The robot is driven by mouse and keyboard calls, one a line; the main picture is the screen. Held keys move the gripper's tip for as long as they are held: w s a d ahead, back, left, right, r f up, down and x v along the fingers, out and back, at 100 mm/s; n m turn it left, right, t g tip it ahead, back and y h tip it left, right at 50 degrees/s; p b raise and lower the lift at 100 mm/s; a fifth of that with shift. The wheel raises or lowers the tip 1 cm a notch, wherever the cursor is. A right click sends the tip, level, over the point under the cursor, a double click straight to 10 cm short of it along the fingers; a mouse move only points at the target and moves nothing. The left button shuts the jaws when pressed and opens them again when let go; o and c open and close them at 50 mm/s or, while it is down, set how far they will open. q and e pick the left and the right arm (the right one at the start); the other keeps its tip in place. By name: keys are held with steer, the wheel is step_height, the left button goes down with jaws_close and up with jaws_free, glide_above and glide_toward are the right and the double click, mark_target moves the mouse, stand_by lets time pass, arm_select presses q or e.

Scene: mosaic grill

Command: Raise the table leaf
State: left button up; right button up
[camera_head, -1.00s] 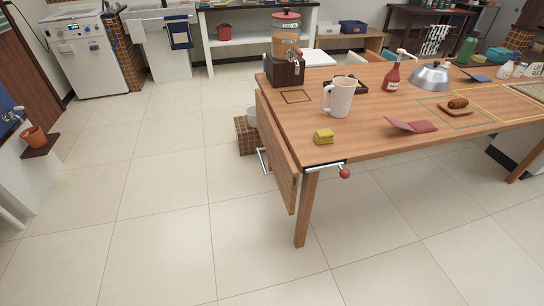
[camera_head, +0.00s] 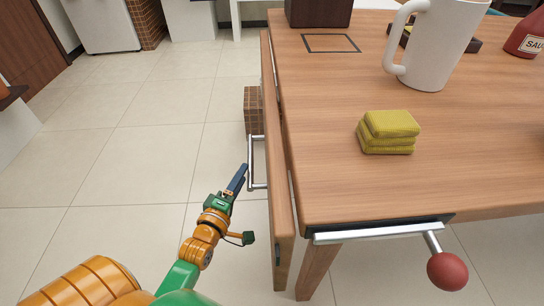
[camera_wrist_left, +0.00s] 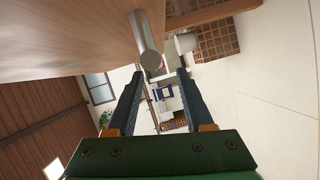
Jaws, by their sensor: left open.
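The wooden table leaf (camera_head: 277,170) hangs straight down along the left edge of the table (camera_head: 330,190). A silver bar handle (camera_head: 250,165) stands out from its outer face. My left gripper (camera_head: 242,170) is just left of the handle, with its fingers pointing up toward it. In the left wrist view the leaf (camera_wrist_left: 70,40) fills the upper left. The handle (camera_wrist_left: 148,45) points down close to the tips of my open, empty left gripper (camera_wrist_left: 160,75), slightly above and left of the gap's middle. I cannot tell whether they touch. My right gripper is not in view.
A metal bar (camera_head: 375,232) with a red knob (camera_head: 447,271) sticks out from the table's front edge. Folded yellow cloths (camera_head: 388,132) and a white mug (camera_head: 435,45) stand on the tabletop. The tiled floor (camera_head: 150,160) left of the leaf is clear.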

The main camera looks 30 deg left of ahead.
mark_target(250, 158)
arm_select(q)
steer(key=w, duration=0.1)
steer(key=w+b, duration=0.1)
steer(key=w, duration=0.1)
steer(key=w+a+b, duration=0.1)
steer(key=w, duration=0.1)
steer(key=shift+w+f, duration=0.1)
steer(key=shift+w, duration=0.75)
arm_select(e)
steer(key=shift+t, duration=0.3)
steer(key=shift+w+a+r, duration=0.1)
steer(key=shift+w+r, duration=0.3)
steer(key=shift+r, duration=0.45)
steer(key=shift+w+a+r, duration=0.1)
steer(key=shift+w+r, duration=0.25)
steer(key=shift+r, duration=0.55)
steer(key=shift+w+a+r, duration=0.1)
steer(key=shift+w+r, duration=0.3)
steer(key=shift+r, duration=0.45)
arm_select(q)
jaws_close()
